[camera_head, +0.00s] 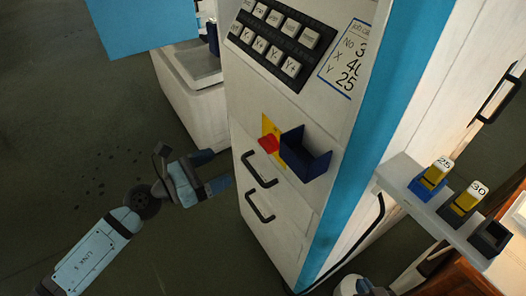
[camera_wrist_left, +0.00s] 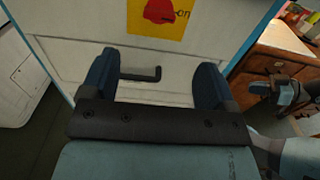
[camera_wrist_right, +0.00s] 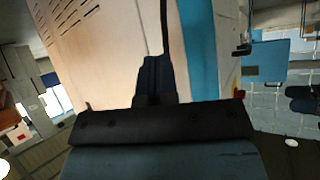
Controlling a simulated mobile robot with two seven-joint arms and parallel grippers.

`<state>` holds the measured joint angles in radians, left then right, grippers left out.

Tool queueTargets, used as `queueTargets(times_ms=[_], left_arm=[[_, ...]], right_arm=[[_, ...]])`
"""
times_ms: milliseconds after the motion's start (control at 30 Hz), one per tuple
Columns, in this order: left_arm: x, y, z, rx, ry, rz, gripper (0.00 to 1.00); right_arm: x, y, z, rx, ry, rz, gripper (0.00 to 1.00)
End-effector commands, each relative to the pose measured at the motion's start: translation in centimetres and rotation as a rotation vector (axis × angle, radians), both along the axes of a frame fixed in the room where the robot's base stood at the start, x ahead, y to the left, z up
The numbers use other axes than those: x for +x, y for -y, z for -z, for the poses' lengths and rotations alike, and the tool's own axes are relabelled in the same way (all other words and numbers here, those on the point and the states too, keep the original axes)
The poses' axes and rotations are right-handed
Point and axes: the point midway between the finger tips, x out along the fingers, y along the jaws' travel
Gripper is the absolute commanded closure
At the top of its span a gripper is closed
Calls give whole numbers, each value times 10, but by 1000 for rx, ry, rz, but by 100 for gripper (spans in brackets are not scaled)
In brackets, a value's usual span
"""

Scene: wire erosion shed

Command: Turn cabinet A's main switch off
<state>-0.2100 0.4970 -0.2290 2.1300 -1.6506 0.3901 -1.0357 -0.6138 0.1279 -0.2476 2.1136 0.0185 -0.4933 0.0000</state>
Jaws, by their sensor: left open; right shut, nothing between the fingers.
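The main switch is a red knob (camera_head: 268,145) on a yellow plate, on the front of a white cabinet (camera_head: 235,100) with a blue edge. The knob also shows at the top of the left wrist view (camera_wrist_left: 160,10), with the word "on" beside it. No cabinet letter is readable. My left gripper (camera_head: 210,171) is open and empty, in front of the cabinet and apart from the knob. In its wrist view, a dark drawer handle (camera_wrist_left: 142,75) shows between the fingers. My right gripper (camera_wrist_right: 155,78) is shut and empty, beside a pale panel with a blue strip.
A dark blue open holder (camera_head: 305,158) juts out just right of the knob. Two handles (camera_head: 258,207) sit below it. A keypad (camera_head: 280,38) is above. A shelf (camera_head: 408,180) with blocks marked 25 and 30 sticks out at right. Floor at left is clear.

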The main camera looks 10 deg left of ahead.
Motion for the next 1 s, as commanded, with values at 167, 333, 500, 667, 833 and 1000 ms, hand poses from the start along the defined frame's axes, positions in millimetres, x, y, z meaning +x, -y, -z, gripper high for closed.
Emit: queueTargets(times_ms=[167, 333, 500, 667, 833, 1000], left_arm=[[20, 20, -5, -4, 1, -1, 19], [47, 46, -4, -6, 1, -2, 19], [71, 70, -3, -6, -1, -2, 19], [86, 85, -2, -8, -2, -2, 19], [94, 93, -1, -5, -2, -2, 19], [95, 94, -1, -4, -3, -2, 19]], right_arm=[[-1, 0, -9, 4, -2, 2, 100], [-1, 1, -8, 3, -11, 5, 100], [0, 2, -8, 3, -13, 7, 100], [0, 2, -8, 3, -14, 9, 100], [1, 2, -7, 3, -15, 9, 100], [1, 2, -7, 3, -15, 9, 100]])
